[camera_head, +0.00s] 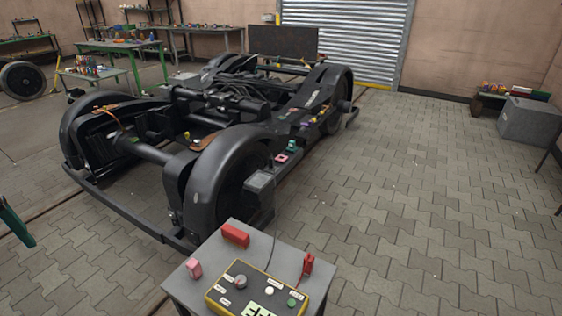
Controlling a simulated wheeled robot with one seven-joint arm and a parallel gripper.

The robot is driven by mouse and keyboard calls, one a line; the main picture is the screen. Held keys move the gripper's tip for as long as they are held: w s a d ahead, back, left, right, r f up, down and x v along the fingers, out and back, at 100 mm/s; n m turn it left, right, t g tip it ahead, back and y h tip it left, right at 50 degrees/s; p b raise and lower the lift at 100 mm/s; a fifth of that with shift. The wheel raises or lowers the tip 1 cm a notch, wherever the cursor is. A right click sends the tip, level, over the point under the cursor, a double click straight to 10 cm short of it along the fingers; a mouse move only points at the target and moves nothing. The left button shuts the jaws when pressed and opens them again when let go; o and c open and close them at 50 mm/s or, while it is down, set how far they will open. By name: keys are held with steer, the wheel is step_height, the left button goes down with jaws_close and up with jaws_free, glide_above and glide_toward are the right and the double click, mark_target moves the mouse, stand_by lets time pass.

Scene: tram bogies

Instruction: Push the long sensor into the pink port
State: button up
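A small pink piece (282,158), which looks like the pink port, sits on the near right side of the black tram bogie (222,160). A teal piece (292,146) sits just behind it, and purple and yellow pieces lie farther along the same side. I cannot make out a long sensor for certain. A red block (235,235) and a pink block (195,269) stand on the grey stand in front. A red upright piece (308,264) with a dark cable stands at its right edge.
The grey stand (262,243) carries a yellow tester box (256,290) with a knob and buttons. Green workbenches (120,46) are at the back left. A grey box (530,122) is at the far right. The paved floor (425,190) right of the bogie is clear.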

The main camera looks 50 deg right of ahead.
steer(key=shift+c, duration=0.2)
steer(key=c, duration=0.3)
steer(key=w+d+f+n+b, duration=0.1)
steer(key=d+f+b, duration=0.5)
steer(key=d+f, duration=0.3)
steer(key=w+d+f+n+g+b, duration=0.1)
steer(key=d+f+b, duration=0.6)
steer(key=d+f, duration=0.2)
steer(key=w+d+f+n+b, duration=0.1)
steer(key=d+f+b, duration=0.6)
steer(key=d, duration=0.6)
steer(key=shift+w+f+g, duration=0.2)
steer(key=shift+f+g, duration=0.1)
steer(key=shift+f, duration=0.95)
steer(key=shift+a, duration=0.1)
glide_above(191, 264)
step_height(191, 264, down, 5)
steer(key=shift+f, duration=0.3)
steer(key=shift+f, duration=0.1)
